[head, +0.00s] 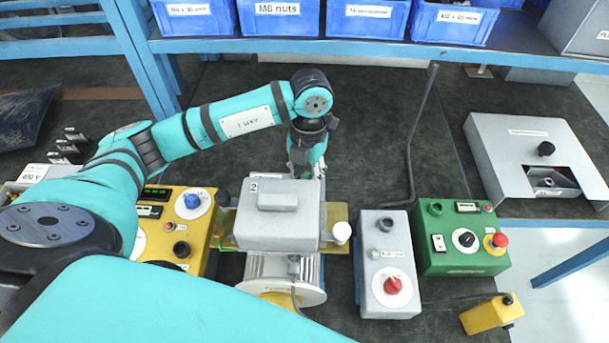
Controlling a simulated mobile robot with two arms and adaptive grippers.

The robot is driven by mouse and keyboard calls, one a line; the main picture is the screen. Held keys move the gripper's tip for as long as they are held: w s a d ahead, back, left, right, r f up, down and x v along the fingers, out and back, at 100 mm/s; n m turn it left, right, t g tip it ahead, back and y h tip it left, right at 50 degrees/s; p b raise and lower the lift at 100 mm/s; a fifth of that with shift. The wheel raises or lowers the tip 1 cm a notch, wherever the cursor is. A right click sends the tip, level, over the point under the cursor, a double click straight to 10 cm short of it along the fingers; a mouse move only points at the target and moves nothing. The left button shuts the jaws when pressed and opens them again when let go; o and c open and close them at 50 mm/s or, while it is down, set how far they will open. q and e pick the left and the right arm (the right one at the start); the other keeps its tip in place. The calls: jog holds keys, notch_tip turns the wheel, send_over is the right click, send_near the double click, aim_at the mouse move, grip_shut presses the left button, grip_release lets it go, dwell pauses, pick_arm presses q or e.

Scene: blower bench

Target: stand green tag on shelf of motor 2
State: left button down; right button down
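Motor 2 (278,222) stands at the middle of the bench, with a grey box marked "2" on top and a ribbed body below. A yellowish plate (334,243) sticks out beside the box; I cannot tell if this is the shelf. My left gripper (306,170) points down just behind the box's far edge. Its fingertips are partly hidden by the box. A small dark green patch shows between the fingers, but I cannot make out whether it is the green tag. The tag is not clearly seen elsewhere. My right gripper is not in view.
A yellow control panel (165,246) stands left of the motor. A grey switch box (387,262) and a green control box (452,240) stand to its right. A bent dark rod (410,150) rises behind them. Blue bins (278,17) line the rack at the back.

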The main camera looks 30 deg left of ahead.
aim_at(308, 173)
pick_arm(q)
jog(key=c, duration=1.6)
grip_release()
jog(key=shift+f, duration=0.15)
jog(key=shift+c, duration=0.2)
jog(key=o, duration=0.5)
jog(key=shift+c, duration=0.2)
jog(key=shift+r, duration=0.25)
jog(key=shift+w+r, duration=0.1)
jog(key=shift+r, duration=0.15)
notch_tip(308, 173, up, 11)
jog(key=w+b, duration=0.1)
jog(key=b, duration=0.1)
jog(key=shift+w+r, duration=0.15)
